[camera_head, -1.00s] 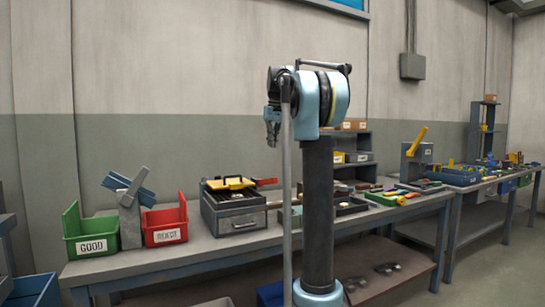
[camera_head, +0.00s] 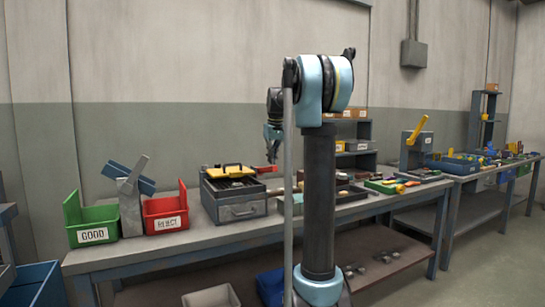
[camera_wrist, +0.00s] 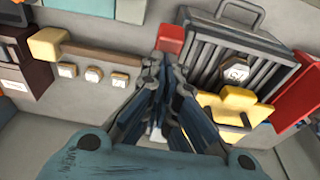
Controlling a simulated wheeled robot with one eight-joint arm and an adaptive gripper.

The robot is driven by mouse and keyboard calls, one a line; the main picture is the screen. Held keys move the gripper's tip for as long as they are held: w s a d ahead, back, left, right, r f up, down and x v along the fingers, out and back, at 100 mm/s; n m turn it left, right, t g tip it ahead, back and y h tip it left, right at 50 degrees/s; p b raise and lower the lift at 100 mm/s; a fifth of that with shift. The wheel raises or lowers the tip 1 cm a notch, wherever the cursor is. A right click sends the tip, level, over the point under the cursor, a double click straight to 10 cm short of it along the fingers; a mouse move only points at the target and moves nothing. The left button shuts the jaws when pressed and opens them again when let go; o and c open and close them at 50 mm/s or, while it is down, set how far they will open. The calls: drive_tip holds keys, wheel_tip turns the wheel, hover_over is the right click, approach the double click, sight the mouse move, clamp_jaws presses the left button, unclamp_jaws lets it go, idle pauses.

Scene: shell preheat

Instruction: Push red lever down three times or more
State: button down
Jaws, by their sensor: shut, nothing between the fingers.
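The red lever (camera_head: 267,169) sticks out at the right side of the grey drawer box (camera_head: 234,203) in the head view. In the wrist view a red block (camera_wrist: 170,39), apparently the lever's handle, lies just beyond my fingertips, beside the box's dark grille (camera_wrist: 214,62). My gripper (camera_wrist: 170,65) is shut and empty. In the head view my gripper (camera_head: 276,158) points down above the lever, partly hidden by my arm. I cannot tell whether the fingers touch the lever.
A yellow part (camera_head: 232,171) lies on top of the box. A red REJECT bin (camera_head: 166,216) and a green GOOD bin (camera_head: 92,231) stand to the left.

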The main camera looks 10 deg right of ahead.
idle(0.3)
drive_tip(key=shift+s+d+f, duration=0.1)
drive_tip(key=shift+s+f, duration=0.2)
drive_tip(key=shift+f, duration=0.2)
wheel_tip(320, 180, down, 7)
drive_tip(key=s+t+y, duration=0.1)
drive_tip(key=s+t, duration=0.1)
drive_tip(key=t, duration=0.3)
drive_tip(key=shift+d+y, duration=0.3)
drive_tip(key=shift+s, duration=0.15)
drive_tip(key=shift+r, duration=0.15)
